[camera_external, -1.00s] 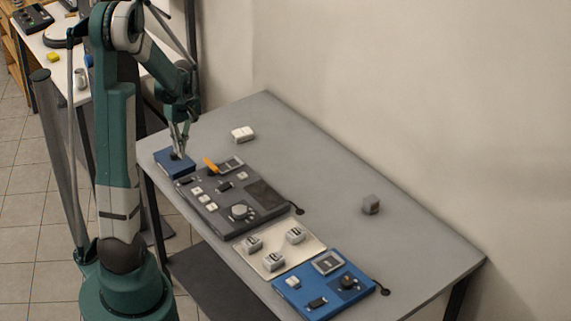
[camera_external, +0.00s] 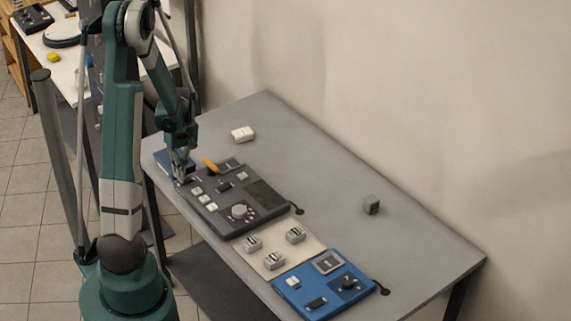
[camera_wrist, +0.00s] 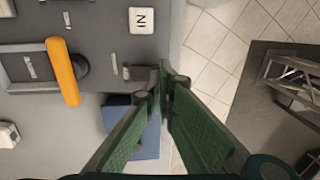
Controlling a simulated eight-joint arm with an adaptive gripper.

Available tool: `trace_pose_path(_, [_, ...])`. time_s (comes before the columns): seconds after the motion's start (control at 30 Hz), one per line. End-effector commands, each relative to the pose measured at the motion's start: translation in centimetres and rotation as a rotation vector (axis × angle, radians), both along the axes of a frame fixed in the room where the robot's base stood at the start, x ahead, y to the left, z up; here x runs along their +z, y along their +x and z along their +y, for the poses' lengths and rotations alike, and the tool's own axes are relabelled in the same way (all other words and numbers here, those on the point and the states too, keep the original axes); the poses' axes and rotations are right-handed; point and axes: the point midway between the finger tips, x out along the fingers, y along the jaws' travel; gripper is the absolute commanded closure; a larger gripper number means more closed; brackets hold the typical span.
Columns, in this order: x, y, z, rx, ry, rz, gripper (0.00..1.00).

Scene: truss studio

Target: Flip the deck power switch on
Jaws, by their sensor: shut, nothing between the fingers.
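The dark grey deck (camera_external: 264,197) lies on the table with white buttons, a round knob (camera_external: 239,211) and an orange lever (camera_external: 211,165). The wrist view shows part of the deck (camera_wrist: 100,55), with the orange lever (camera_wrist: 62,72) and a white button marked "IN" (camera_wrist: 142,20). My gripper (camera_external: 181,177) is shut and empty at the deck's far left corner. In the wrist view my fingertips (camera_wrist: 165,72) are together by the deck's edge, close to a small slotted part (camera_wrist: 126,73). I cannot tell whether that is the power switch, or whether the fingertips touch the deck.
A blue box (camera_wrist: 150,140) stands beside the deck under my fingers. A cream panel (camera_external: 284,267) and a blue panel (camera_external: 327,302) lie to the right. A white block (camera_external: 242,134) and a grey cube (camera_external: 371,205) sit on the open back of the table.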

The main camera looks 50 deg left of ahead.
Motion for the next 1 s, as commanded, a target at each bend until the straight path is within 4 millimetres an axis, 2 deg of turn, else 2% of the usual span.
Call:
trace_pose_path(0.57, [-0.5,-0.1,0.0,0.0,0.0,-0.004,1.0])
trace_pose_path(0.83, [-1.6,-0.6,0.0,0.001,-0.001,-0.086,1.0])
trace_pose_path(1.0, [-1.2,-0.4,0.0,-0.001,-0.001,-0.081,1.0])
